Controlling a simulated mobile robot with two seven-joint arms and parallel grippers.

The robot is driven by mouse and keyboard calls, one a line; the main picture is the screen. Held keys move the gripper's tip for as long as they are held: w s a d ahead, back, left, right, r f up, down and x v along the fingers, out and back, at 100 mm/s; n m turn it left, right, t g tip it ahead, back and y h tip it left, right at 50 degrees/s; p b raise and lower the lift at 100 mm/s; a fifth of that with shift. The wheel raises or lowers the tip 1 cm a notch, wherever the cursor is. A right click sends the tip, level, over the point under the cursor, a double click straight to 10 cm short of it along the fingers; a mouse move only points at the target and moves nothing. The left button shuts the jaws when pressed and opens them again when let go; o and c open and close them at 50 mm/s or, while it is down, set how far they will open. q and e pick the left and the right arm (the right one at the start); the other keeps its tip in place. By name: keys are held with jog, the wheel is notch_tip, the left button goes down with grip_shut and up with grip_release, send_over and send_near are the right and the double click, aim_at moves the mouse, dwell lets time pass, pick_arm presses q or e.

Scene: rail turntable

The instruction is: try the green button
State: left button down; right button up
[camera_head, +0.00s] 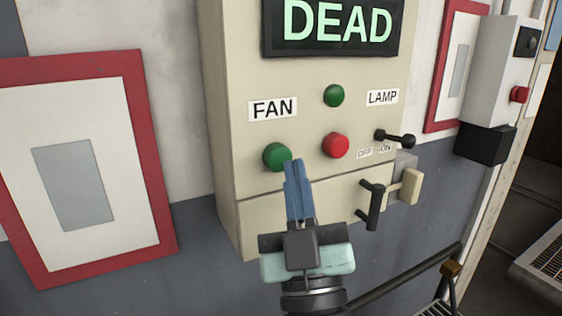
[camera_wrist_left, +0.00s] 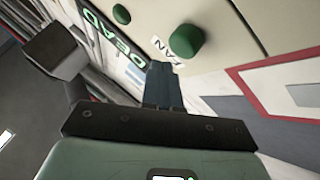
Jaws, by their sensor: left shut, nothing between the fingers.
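A cream control panel (camera_head: 235,110) carries a green button (camera_head: 277,156) below a FAN label (camera_head: 272,108). A red button (camera_head: 335,145) sits to its right, and a smaller green dome (camera_head: 333,95) sits above that. My left gripper (camera_head: 293,165) is shut and empty. Its blue fingertips overlap the green button's right edge in the head view. In the left wrist view the green button (camera_wrist_left: 186,41) stands just beyond and right of the fingertips (camera_wrist_left: 162,68), with a gap visible in the picture. I cannot tell the depth between them. My right gripper is not in view.
A display (camera_head: 335,24) above reads DEAD. A black OFF/ON lever (camera_head: 395,138) and a black handle (camera_head: 372,204) stick out at the right. A grey box with a red button (camera_head: 519,95) is farther right. A red-framed board (camera_head: 135,130) hangs left.

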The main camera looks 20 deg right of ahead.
pick_arm(q)
jog(key=shift+s+d+b, duration=0.15)
jog(key=shift+s+b, duration=0.65)
jog(key=shift+s, duration=1.4)
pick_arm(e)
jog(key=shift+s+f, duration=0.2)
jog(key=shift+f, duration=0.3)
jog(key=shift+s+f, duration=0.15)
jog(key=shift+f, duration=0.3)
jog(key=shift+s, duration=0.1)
